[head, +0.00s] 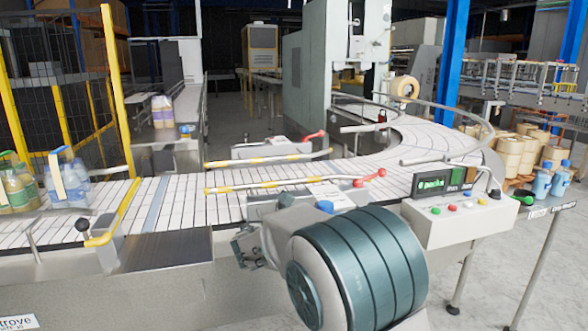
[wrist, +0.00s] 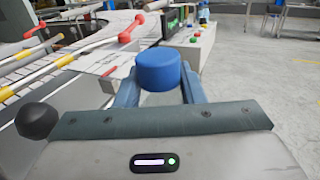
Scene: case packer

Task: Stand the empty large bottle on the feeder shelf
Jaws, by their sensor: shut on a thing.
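My gripper (wrist: 158,88) is shut on a blue, round-topped thing (wrist: 160,66), which looks like the bottle's top. The fingers press it from both sides. Only its blue upper part shows in the wrist view; its lower part is hidden behind the gripper. In the head view a small blue top (head: 325,206) shows just above my arm, which hides the gripper. The feeder shelf looks to be the narrow ledge (head: 552,208) at the far right, carrying a sign only partly readable.
A control box (head: 450,222) with buttons and a green display stands between my arm and the ledge. The white conveyor (head: 330,175) curves behind, with yellow rails and red-knobbed levers (head: 372,177). Packed bottles (head: 65,180) sit at left. Grey floor (wrist: 265,85) is open at right.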

